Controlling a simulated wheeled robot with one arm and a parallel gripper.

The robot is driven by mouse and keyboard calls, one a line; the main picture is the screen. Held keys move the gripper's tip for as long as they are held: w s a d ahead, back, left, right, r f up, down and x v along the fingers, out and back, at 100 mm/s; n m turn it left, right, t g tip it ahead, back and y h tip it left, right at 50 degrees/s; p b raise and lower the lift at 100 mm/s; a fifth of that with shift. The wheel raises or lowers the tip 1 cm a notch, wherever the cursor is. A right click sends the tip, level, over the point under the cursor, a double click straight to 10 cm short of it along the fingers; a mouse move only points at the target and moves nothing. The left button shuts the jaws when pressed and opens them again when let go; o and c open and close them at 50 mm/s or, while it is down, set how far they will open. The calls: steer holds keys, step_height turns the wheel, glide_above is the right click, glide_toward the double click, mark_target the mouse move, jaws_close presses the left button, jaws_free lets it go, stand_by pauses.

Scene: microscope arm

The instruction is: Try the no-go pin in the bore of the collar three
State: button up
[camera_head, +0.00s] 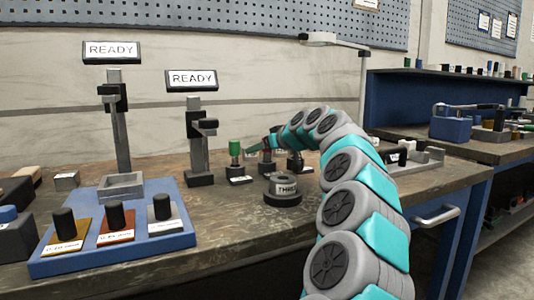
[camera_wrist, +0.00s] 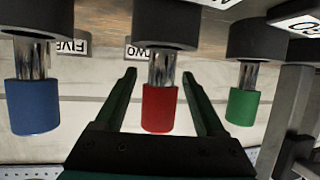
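The collar three (camera_head: 284,190) is a dark ring with a "THREE" label, lying on the bench in front of my gripper (camera_head: 268,143). In the wrist view, which looks inverted, three pins stand in black bases: blue-handled (camera_wrist: 32,107), red-handled (camera_wrist: 158,109) and green-handled (camera_wrist: 242,107). The green-handled pin also shows in the head view (camera_head: 235,147). My gripper (camera_wrist: 159,73) is open, its dark fingers on either side of the red-handled pin with gaps visible. Labels "FIVE" and "TWO" show behind the pins. I cannot read which pin is the no-go pin. The collar's bore is barely visible.
A blue tray (camera_head: 110,262) at the front left holds several black-knobbed plates. Two stands with "READY" signs (camera_head: 111,52) (camera_head: 191,80) rise behind it. A grey fixture (camera_head: 428,157) stands at the right of the bench. Bare bench lies between tray and collar.

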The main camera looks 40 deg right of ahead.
jaws_close()
stand_by(0.3)
steer(key=shift+r, duration=0.15)
stand_by(0.4)
